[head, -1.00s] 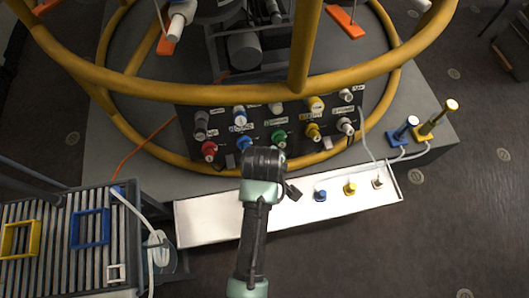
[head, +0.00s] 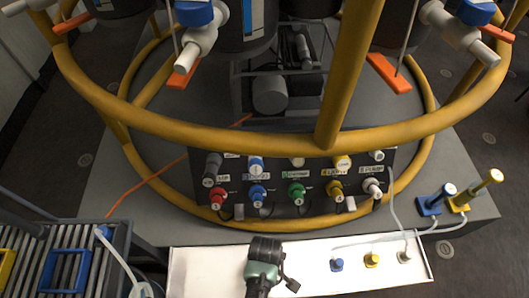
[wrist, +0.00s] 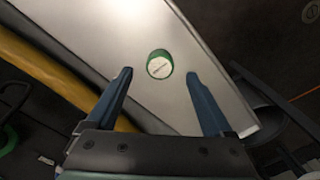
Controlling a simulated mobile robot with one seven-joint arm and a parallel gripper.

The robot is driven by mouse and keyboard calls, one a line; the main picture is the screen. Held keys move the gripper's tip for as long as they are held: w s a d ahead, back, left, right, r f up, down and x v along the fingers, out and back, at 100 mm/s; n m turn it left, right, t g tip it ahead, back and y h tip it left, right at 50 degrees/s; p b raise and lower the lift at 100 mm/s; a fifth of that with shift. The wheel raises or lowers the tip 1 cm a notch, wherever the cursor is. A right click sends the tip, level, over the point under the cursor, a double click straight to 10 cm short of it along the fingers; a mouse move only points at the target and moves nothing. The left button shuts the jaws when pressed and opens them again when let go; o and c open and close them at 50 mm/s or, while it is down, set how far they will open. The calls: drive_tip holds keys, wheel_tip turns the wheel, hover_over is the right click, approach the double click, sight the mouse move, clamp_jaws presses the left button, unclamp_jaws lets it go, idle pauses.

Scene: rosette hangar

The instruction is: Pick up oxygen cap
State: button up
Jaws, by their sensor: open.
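A green cap (wrist: 160,65) with a white labelled top sits on the white tray (wrist: 205,100) in the wrist view. Its label is too small to read, so I cannot confirm that it is the oxygen cap. My gripper (wrist: 158,76) is open, with its two blue fingers apart and nothing between them. The cap shows just beyond the fingertips, roughly centred between them. How high the fingers are above it I cannot tell. In the head view no green cap shows on the tray (head: 205,270); my arm covers part of it, and my fingertips are hidden there.
A blue cap (head: 337,265), a yellow cap (head: 372,260) and a white cap (head: 405,256) stand at the tray's right. Behind is a panel (head: 300,170) with coloured connectors. A yellow tubular frame (head: 210,127) arches above. A slatted table (head: 40,262) stands left.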

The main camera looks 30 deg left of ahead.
wheel_tip(320, 180, down, 4)
drive_tip(key=shift+a+b, duration=0.1)
drive_tip(key=shift+b, duration=0.6)
clamp_jaws()
